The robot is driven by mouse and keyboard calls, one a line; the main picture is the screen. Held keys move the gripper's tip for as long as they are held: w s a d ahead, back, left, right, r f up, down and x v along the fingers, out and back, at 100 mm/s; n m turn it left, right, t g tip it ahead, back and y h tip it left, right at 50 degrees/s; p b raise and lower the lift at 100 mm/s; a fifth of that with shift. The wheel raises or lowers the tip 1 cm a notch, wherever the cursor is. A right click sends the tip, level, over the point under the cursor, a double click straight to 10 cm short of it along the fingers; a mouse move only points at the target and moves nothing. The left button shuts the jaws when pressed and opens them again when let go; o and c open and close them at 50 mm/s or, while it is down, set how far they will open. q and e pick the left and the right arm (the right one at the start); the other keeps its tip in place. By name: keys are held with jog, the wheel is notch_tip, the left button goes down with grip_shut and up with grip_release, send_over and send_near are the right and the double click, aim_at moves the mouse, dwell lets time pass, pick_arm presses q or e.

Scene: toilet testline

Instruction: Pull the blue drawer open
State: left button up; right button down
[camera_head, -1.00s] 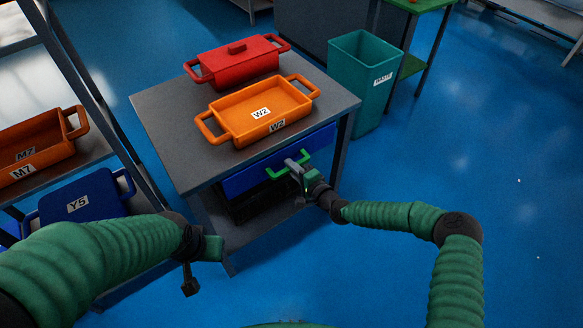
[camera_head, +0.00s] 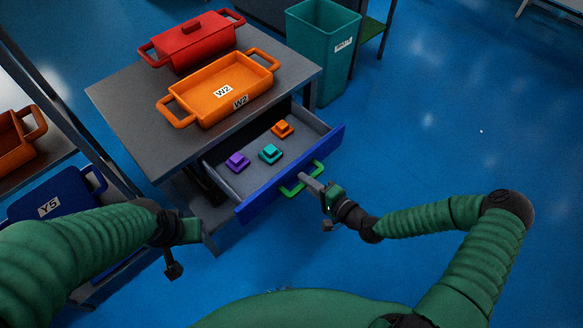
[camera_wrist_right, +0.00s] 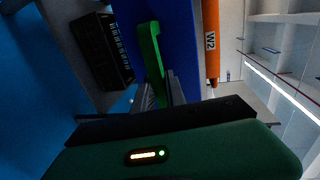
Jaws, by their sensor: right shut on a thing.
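The blue drawer (camera_head: 292,175) under the grey table stands open, pulled out toward me. Its grey inside holds a purple piece (camera_head: 237,161), a teal piece (camera_head: 270,153) and an orange piece (camera_head: 283,128). A green handle (camera_head: 303,180) is on the drawer front. My right gripper (camera_head: 312,184) is shut on this handle. The right wrist view shows the green handle (camera_wrist_right: 151,55) between the fingers, against the blue front (camera_wrist_right: 180,45). My left gripper (camera_head: 183,250) hangs at the lower left, apart from the drawer; its jaw opening is unclear.
On the grey table (camera_head: 125,105) stand an orange tray (camera_head: 200,85) marked W2 and a red lidded pot (camera_head: 195,42). A teal bin (camera_head: 325,50) stands behind the table. A blue tray (camera_head: 60,195) is on the left rack. The floor at right is clear.

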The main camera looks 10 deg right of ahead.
pick_arm(q)
jog(key=shift+s+d+f, duration=0.1)
jog(key=shift+s+d, duration=0.35)
jog(key=shift+s, duration=0.1)
pick_arm(e)
jog(key=f+v, duration=0.1)
jog(key=v, duration=0.6)
jog(key=shift+s+f, duration=0.45)
jog(key=shift+d, duration=0.15)
jog(key=c, duration=1.4)
grip_release()
jog(key=shift+w, duration=0.1)
jog(key=shift+o, duration=0.2)
jog(key=shift+r, duration=0.1)
jog(key=shift+d+r, duration=0.1)
jog(key=shift+d, duration=0.05)
pick_arm(q)
jog(key=shift+r+p, duration=0.65)
jog(key=shift+r, duration=0.05)
pick_arm(e)
jog(key=v, duration=1.6)
jog(key=shift+s+d, duration=0.15)
jog(key=shift+s, duration=0.1)
